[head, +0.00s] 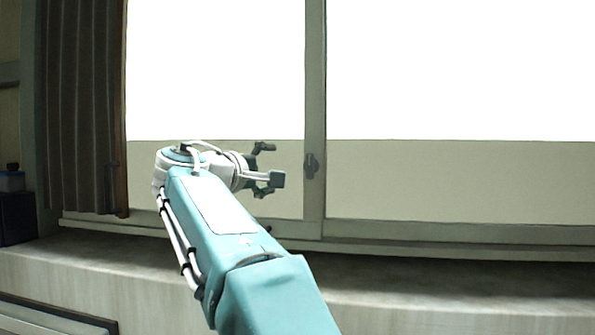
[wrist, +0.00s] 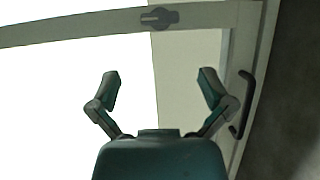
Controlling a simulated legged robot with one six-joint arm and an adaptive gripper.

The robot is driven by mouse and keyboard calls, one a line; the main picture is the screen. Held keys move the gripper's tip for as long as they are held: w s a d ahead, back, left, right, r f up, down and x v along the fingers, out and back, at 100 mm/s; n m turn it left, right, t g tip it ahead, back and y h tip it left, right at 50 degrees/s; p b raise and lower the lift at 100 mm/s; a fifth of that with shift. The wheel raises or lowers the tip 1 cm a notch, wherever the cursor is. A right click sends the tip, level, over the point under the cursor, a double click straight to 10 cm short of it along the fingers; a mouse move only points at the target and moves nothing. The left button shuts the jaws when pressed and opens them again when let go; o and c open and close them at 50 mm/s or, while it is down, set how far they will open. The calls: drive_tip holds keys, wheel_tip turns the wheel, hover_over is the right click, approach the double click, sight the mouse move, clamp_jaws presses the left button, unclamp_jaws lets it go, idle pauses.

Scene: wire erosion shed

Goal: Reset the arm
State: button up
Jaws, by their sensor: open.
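My teal arm reaches up from the bottom of the head view, and my gripper (head: 272,172) is at its end, pointing right in front of the window. In the wrist view my gripper (wrist: 158,88) has its two fingers spread wide apart with nothing between them. My arm hides part of the ledge below the window in the head view.
A window with a grey frame (head: 315,75) and a latch (head: 311,165) fills the back. A ledge (head: 430,290) runs below it. A dark curtain (head: 80,110) hangs at the left. A dark box (head: 17,218) stands at the far left. A dark handle (wrist: 243,105) shows in the wrist view.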

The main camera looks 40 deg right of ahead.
drive_tip(key=s+a+f+m+y, duration=0.1)
drive_tip(key=s+a+f+y, duration=0.4)
drive_tip(key=f, duration=0.8)
drive_tip(key=s+a+f+m+y, duration=0.1)
drive_tip(key=s+a+f+y, duration=0.5)
drive_tip(key=s+f, duration=0.4)
drive_tip(key=s+a+f+m+y, duration=0.1)
drive_tip(key=s+a+f+y, duration=0.5)
drive_tip(key=f, duration=1.1)
drive_tip(key=shift+s+a+f, duration=0.35)
drive_tip(key=shift+s+a, duration=0.45)
drive_tip(key=shift+s, duration=0.45)
drive_tip(key=shift+a, duration=0.35)
drive_tip(key=shift+d, duration=0.2)
